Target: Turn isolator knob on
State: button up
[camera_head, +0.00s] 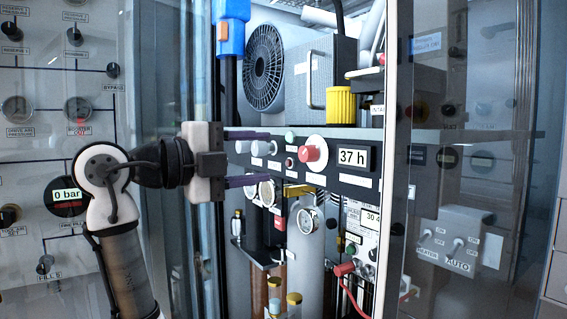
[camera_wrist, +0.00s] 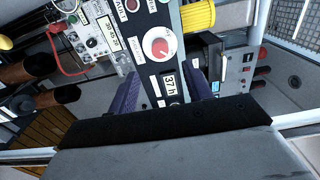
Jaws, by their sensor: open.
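A red knob on a white round plate (camera_head: 313,150) sits on the dark front strip of the panel inside the cabinet, left of the "37 h" display. I take it for the isolator knob, though its label is too small to read. It also shows in the wrist view (camera_wrist: 159,45), above and slightly left of the space between my fingers. My gripper (camera_head: 262,157) is open and empty, its two purple fingers one above the other, left of the knob in the head view. In the wrist view my gripper (camera_wrist: 163,88) has its fingers on either side of the "37 h" display.
Small knobs and gauges crowd the panel around the strip. A yellow cap (camera_head: 341,105) and a fan unit (camera_head: 266,67) stand above it. A glass door edge (camera_head: 398,150) bounds the right side.

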jog(key=shift+v, duration=2.35)
